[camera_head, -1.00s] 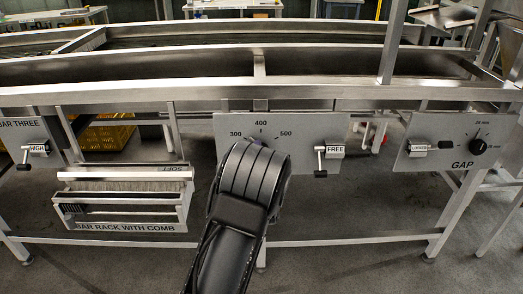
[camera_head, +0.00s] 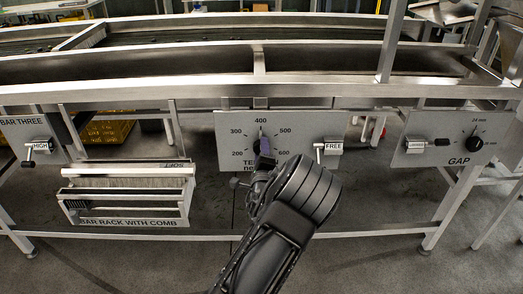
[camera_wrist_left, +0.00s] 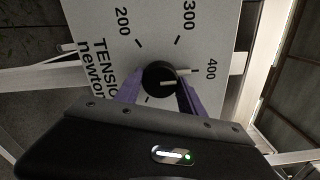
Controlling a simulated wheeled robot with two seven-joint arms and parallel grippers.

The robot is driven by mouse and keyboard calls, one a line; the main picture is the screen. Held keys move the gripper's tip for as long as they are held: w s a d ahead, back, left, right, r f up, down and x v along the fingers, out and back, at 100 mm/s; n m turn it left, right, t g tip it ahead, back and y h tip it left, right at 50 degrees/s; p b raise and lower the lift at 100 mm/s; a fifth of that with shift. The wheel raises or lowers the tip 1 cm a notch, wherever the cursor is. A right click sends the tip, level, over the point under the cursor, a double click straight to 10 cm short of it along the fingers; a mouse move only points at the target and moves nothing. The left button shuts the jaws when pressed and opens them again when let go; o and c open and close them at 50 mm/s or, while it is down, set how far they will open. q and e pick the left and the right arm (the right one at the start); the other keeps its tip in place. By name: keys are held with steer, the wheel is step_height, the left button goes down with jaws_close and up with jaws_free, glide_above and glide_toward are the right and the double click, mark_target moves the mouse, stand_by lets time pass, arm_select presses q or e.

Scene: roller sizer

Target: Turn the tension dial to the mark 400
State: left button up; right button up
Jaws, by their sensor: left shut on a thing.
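The tension dial (camera_wrist_left: 156,76) is a black round knob on a grey panel (camera_head: 228,122) with marks from 200 to 600. In the left wrist view its white pointer (camera_wrist_left: 176,82) points close to the 400 mark (camera_wrist_left: 195,71); I cannot tell if it lines up exactly. My left gripper (camera_wrist_left: 160,92) has its purple fingers on either side of the knob and is shut on it. My right gripper is not in view.
Right of the dial is a lever marked FREE (camera_head: 333,146). Farther right is the GAP panel (camera_head: 440,150) with its own black knob (camera_head: 475,144). A bar rack with comb (camera_head: 130,222) hangs at lower left. The steel frame beam (camera_head: 180,90) runs above the panels.

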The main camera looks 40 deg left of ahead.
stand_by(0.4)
arm_select(q)
steer(key=o, duration=1.4)
steer(key=shift+c, duration=0.2)
steer(key=v, duration=0.8)
steer(key=shift+w, duration=0.1)
